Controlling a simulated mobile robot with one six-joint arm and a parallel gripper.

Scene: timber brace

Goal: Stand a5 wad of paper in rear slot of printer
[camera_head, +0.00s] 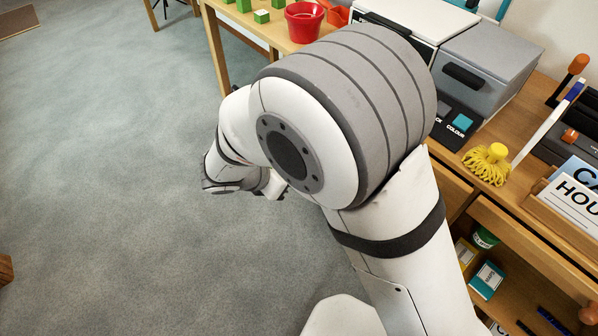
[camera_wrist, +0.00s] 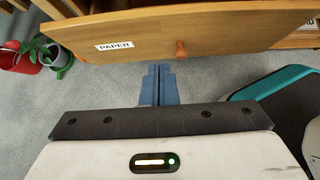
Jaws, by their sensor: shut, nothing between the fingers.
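The printer (camera_head: 490,65) is the grey and black machine with a "COLOUR" button on the wooden desk, at the upper right of the head view. My arm covers part of it, and I cannot make out its rear slot. I see no A5 wad of paper in either view. In the wrist view, my gripper (camera_wrist: 160,70) is shut and empty, its blue-grey fingers pointing at a wooden drawer front (camera_wrist: 240,32). The drawer bears a "PAPER" label (camera_wrist: 114,45) and a round wooden knob (camera_wrist: 181,48). The fingertips are just below the knob in the picture. I cannot tell whether they touch it.
A yellow mop-like thing (camera_head: 488,163) and a sign (camera_head: 575,200) are at right. Open shelves below hold small boxes (camera_head: 488,279). A plant (camera_wrist: 55,55) is left of the drawer.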

